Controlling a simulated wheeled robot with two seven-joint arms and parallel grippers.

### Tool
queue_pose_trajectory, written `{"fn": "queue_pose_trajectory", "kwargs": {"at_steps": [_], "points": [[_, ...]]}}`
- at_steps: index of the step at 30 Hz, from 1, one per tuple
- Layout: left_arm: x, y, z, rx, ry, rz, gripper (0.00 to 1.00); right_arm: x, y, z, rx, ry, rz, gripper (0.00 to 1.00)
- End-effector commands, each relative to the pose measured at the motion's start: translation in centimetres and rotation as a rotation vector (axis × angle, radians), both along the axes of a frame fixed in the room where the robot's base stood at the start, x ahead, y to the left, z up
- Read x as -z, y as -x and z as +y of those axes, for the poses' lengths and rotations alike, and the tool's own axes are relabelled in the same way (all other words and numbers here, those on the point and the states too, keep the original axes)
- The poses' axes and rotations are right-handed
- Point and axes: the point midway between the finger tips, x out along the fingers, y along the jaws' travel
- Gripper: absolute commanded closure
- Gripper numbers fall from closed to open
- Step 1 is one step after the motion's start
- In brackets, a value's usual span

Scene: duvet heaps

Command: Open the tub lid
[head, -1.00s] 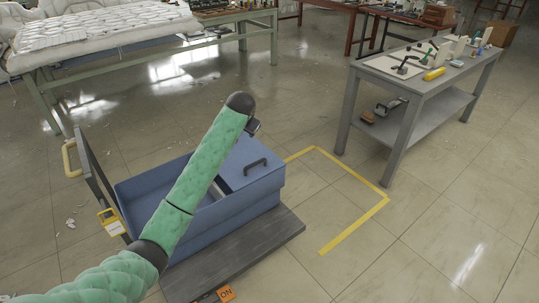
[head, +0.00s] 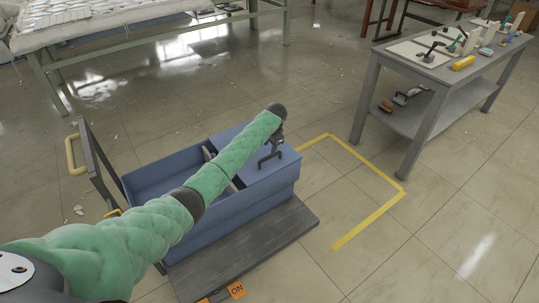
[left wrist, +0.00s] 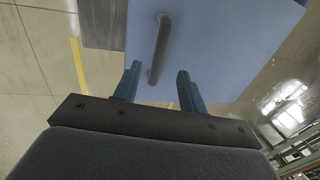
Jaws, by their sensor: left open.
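The blue tub (head: 236,214) stands on a dark flat cart. Its left part is open at the top, and a flat blue lid (head: 283,167) covers its right part. My left gripper (head: 268,165) is over the lid at its dark handle, and the arm hides part of the tub. In the left wrist view the lid (left wrist: 225,45) lies ahead, with the bar handle (left wrist: 162,45) running lengthwise. The open fingers (left wrist: 159,72) stand either side of the handle's near end in the picture. I cannot tell how deep they reach. My right gripper is out of view.
The cart deck (head: 245,250) has an upright frame with a yellow handle (head: 72,155) at left. Yellow tape (head: 370,222) marks open floor to the right. A grey workbench (head: 430,75) with tools stands beyond, and a covered table (head: 110,30) at the back left.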

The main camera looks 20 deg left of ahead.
Motion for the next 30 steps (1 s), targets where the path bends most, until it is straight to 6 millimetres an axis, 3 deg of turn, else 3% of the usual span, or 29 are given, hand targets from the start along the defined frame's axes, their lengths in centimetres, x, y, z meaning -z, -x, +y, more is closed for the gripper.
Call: {"fn": "queue_pose_trajectory", "kwargs": {"at_steps": [15,27,28,30], "points": [[6.4,-0.7,1.0,-0.001,0.0,0.002,0.59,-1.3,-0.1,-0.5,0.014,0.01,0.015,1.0],[7.2,-0.8,1.1,-0.001,0.0,0.001,0.59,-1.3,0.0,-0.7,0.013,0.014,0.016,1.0],[7.2,-0.8,1.2,-0.001,0.0,0.001,0.6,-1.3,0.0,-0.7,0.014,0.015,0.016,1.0],[7.2,-0.8,1.2,-0.001,0.0,0.001,0.74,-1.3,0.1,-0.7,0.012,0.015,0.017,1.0]]}}
